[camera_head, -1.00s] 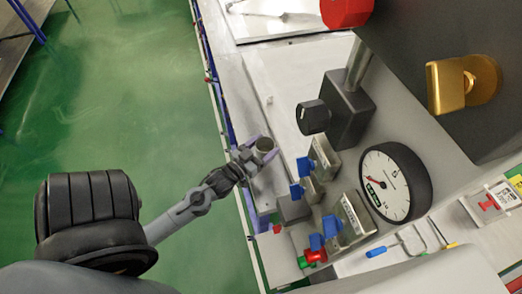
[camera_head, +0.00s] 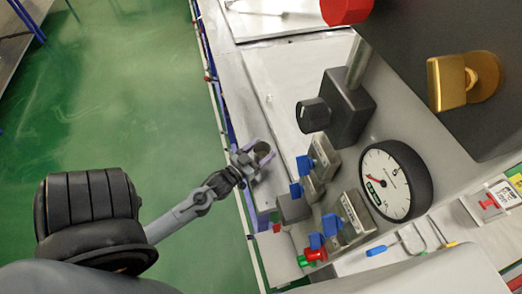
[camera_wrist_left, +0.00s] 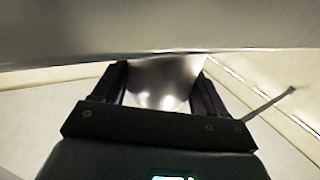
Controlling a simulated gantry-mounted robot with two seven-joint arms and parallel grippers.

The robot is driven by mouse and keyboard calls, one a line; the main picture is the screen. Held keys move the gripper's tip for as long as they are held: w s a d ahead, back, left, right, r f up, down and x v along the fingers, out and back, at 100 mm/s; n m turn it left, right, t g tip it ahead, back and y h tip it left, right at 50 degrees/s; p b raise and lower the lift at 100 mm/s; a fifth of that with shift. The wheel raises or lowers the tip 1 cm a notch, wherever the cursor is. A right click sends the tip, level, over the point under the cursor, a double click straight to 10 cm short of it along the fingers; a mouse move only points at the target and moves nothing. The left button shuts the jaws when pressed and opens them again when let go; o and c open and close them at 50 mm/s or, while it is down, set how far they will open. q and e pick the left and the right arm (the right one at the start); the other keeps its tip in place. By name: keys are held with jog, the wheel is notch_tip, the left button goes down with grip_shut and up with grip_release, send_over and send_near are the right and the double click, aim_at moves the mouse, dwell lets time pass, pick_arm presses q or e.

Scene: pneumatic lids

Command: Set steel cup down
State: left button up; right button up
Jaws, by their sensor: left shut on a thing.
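The steel cup (camera_head: 262,148) shows as a small round grey shape at the end of my left arm in the head view. My left gripper (camera_head: 259,157) is shut on it, with a finger on each side. In the left wrist view the shiny steel cup (camera_wrist_left: 160,84) sits between the two dark fingers, and its upper part is cut off by a wide grey surface. I cannot tell whether the cup touches the light bench (camera_head: 287,88) beside it. My right gripper is not in view.
Blue-handled valves (camera_head: 305,165), a black knob (camera_head: 313,116) and a round gauge (camera_head: 395,181) stand right of my left gripper. A red-and-green fitting (camera_head: 314,255) is nearer. The bench above the gripper is mostly clear. Green floor (camera_head: 130,110) lies left.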

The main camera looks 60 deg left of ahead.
pick_arm(q)
jog(key=o, duration=1.2)
jog(key=shift+f, duration=0.1)
jog(key=shift+r, duration=0.2)
jog(key=shift+s+d+f, duration=0.1)
jog(key=shift+s, duration=0.2)
jog(key=v, duration=1.1)
jog(key=shift+s+b, duration=0.2)
jog(key=shift+b, duration=0.15)
jog(key=shift+d, duration=0.1)
